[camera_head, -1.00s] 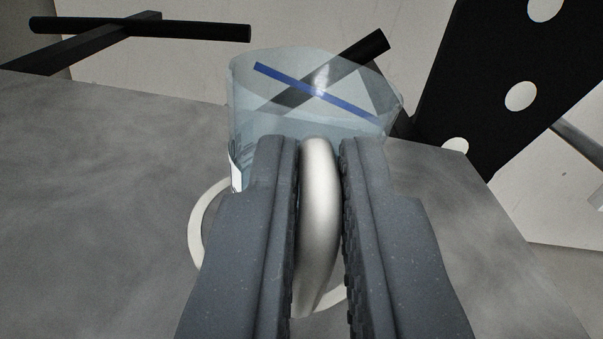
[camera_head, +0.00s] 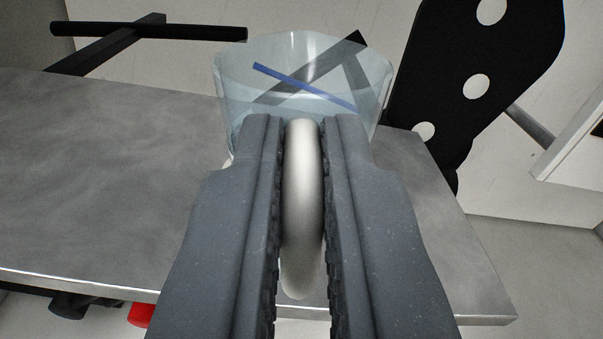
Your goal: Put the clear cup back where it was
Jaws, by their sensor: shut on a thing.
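The clear cup (camera_head: 233,84) is straight ahead, see-through and pale blue, with its open rim toward the top of the view. A blue strip (camera_head: 305,86) shows in or through it; I cannot tell which. My gripper (camera_head: 302,128) is shut on the cup's thick whitish handle (camera_head: 302,190), with one finger on each side. The fingers hide the cup's lower part and the tabletop under it, so I cannot tell whether its bottom touches the table.
The grey table (camera_head: 110,180) spreads below, its front edge crossing low in view. A black plate with round holes (camera_head: 450,75) stands behind at right. Black bars (camera_head: 160,31) are behind at left. A red object (camera_head: 141,314) lies below the front edge.

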